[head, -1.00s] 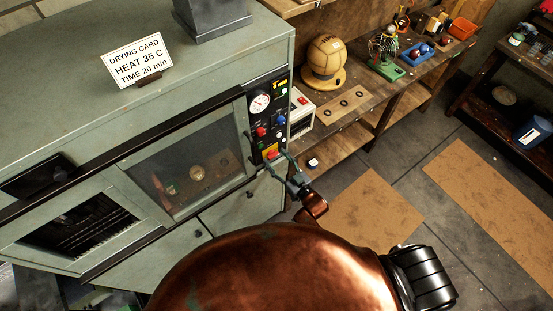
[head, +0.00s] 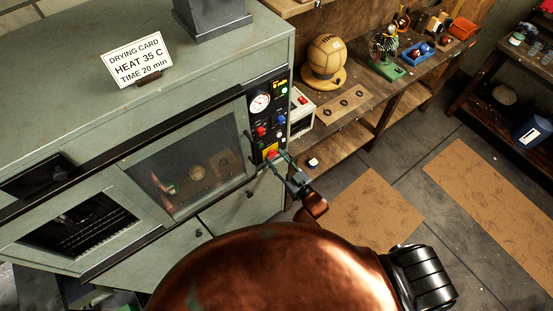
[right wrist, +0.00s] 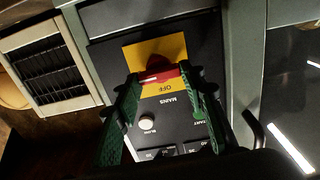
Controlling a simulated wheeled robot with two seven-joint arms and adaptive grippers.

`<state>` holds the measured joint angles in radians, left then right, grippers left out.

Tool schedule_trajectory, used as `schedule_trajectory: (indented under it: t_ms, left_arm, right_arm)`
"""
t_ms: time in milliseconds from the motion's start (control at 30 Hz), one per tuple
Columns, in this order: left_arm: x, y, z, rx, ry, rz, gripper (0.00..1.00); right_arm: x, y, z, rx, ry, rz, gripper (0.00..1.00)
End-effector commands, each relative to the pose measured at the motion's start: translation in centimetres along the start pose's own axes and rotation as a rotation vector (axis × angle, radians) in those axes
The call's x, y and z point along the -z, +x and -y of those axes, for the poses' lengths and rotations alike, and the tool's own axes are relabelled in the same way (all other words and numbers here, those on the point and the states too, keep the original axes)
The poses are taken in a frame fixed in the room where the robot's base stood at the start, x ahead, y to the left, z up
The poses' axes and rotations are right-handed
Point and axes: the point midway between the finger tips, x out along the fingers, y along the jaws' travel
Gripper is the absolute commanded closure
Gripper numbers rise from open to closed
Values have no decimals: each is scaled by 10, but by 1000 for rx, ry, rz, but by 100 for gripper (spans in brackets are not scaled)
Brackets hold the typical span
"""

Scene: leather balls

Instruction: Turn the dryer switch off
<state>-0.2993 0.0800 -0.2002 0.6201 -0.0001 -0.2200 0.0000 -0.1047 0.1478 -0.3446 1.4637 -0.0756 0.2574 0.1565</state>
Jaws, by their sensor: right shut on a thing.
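The dryer (head: 110,75) is a grey-green cabinet with a dark control panel (head: 257,133) at its right end. The red switch (right wrist: 160,73) sits on a yellow plate (right wrist: 162,50) marked OFF, low on the panel. The right gripper (right wrist: 158,77) is shut on the red switch, with its green fingers on either side of the handle. In the head view the right gripper (head: 277,160) reaches the bottom of the panel and partly covers the switch. The left gripper is not in view.
A white drying card (head: 138,60) stands on top of the dryer. To the right, a bench (head: 345,115) holds a leather ball (head: 326,56) on a stand, a small fan and coloured trays. Brown mats (head: 375,208) lie on the floor.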

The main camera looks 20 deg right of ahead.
Motion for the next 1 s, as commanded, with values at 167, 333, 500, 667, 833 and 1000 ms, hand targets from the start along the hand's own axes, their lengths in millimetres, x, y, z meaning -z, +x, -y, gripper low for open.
schedule_trajectory:
  t_ms: [167,333,500,667,833,1000]
  left_arm:
    - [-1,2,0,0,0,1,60]
    - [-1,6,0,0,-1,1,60]
    - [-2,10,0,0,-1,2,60]
    - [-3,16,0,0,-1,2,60]
    - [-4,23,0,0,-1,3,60]
    - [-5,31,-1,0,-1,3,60]
  right_arm:
    - [-1,0,1,0,-72,0,87]
    - [-1,0,1,0,-195,0,87]
    - [-2,0,1,0,-353,0,87]
    - [-2,0,2,0,-505,-1,87]
    - [-3,0,2,-1,-667,0,87]
    - [-4,0,3,0,-830,0,87]
